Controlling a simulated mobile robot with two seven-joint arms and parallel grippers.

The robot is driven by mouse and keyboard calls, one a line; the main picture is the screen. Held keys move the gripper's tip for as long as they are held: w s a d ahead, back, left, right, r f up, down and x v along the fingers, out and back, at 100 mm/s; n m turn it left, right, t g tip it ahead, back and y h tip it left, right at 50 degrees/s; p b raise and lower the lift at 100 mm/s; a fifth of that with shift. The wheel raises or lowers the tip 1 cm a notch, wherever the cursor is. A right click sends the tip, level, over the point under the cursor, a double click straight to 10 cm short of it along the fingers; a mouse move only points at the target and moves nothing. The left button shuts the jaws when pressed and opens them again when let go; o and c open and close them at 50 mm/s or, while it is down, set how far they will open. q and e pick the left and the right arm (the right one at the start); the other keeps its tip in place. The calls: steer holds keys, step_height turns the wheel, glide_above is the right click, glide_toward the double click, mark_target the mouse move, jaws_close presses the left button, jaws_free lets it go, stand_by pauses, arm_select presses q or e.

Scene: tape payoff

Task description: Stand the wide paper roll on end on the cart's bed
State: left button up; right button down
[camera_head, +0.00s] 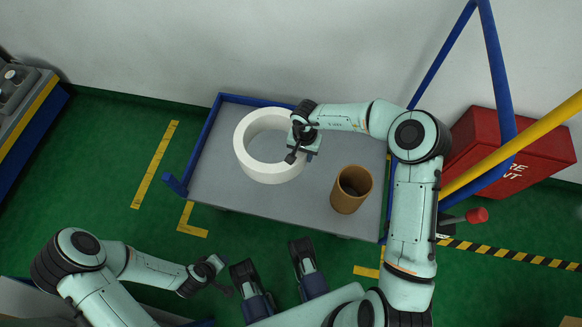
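The wide white paper roll (250,165) is a thick ring on the left half of the cart's grey bed (350,142). Its open hole faces up, and it looks upright on its end. Whether its base fully touches the bed cannot be told. My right gripper (301,150) is at the roll's right wall, with one finger over the hole side. The gripper's body hides that part of the wall, and its grip is unclear. My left gripper (221,277) is in front of the cart, away from the roll, with its finger opening unclear.
A brown hollow cylinder (349,195) stands on the bed at the right. A blue rail (205,135) edges the bed's left and back. A red box (510,150) and yellow and blue bars stand to the right. The bed's front left is clear.

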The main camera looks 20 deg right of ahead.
steer(key=shift+w+d+f+m+b, duration=0.1)
steer(key=shift+w+f+m+b, duration=0.15)
steer(key=shift+f, duration=0.3)
steer(key=shift+w+f+m+b, duration=0.15)
steer(key=shift+w+f+b, duration=0.2)
steer(key=shift+f, duration=0.5)
step_height(320, 180, down, 3)
steer(key=b, duration=0.6)
glide_above(301, 182)
step_height(301, 182, down, 12)
steer(key=shift+w+r, duration=0.1)
steer(key=shift+r, duration=0.1)
steer(key=shift+f+b, duration=0.5)
steer(key=shift+f, duration=1.95)
arm_select(q)
steer(key=s+a+f+n+g, duration=0.1)
steer(key=s+f+g, duration=0.3)
steer(key=s+f, duration=0.6)
steer(key=shift+s+a+f, duration=0.25)
steer(key=shift+a+f, duration=0.55)
arm_select(e)
steer(key=shift+f, duration=0.1)
steer(key=c, duration=0.7)
jaws_free()
